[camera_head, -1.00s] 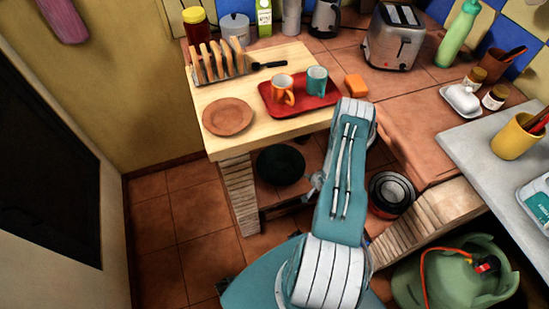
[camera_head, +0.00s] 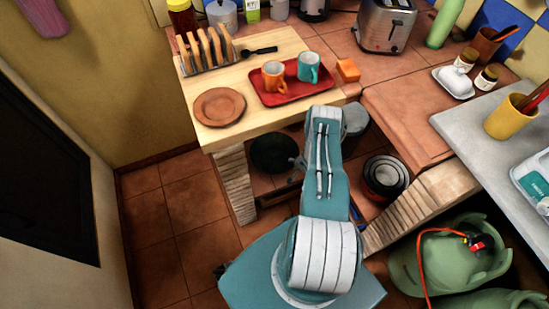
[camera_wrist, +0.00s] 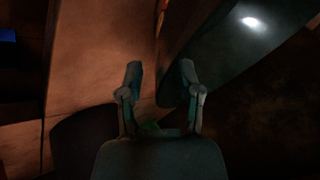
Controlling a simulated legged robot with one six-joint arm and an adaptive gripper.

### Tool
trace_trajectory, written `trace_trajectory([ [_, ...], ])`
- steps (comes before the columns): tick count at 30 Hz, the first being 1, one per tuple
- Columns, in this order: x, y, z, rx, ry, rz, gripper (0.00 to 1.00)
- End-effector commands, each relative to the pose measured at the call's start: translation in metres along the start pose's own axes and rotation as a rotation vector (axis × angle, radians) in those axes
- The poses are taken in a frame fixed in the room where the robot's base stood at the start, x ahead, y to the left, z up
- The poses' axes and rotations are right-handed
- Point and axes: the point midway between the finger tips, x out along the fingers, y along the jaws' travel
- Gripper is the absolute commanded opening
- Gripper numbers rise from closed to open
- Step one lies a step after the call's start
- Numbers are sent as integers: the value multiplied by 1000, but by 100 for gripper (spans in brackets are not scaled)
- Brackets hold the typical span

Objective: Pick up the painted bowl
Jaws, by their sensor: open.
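I cannot pick out a clearly painted bowl in either view. A round dark vessel with a reddish outer side and pale rings inside (camera_head: 386,178) stands low under the counter, right of my arm; I cannot tell if it is the bowl. My gripper (camera_wrist: 160,75) shows in the wrist view with its two fingers apart and nothing between them. It faces a dim brown surface and a large dark curved shape (camera_wrist: 245,45) at the upper right, which I cannot identify.
A wooden board (camera_head: 258,125) holds a red tray (camera_head: 297,95) with two mugs, a clay plate (camera_head: 219,107) and a toast rack (camera_head: 206,52). A dark round pot (camera_head: 274,155) sits under the counter. Green gas bottles (camera_head: 440,268) stand lower right. The tiled floor at left is clear.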

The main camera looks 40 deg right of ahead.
Motion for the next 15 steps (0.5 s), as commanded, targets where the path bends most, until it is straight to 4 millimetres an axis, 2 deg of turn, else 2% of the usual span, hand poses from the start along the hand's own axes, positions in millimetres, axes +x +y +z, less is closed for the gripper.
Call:
trace_trajectory([
  [6,18,0,0,-1,0,0,46],
  [14,20,0,-1,1,1,0,46],
  [15,20,0,-1,1,1,0,28],
])
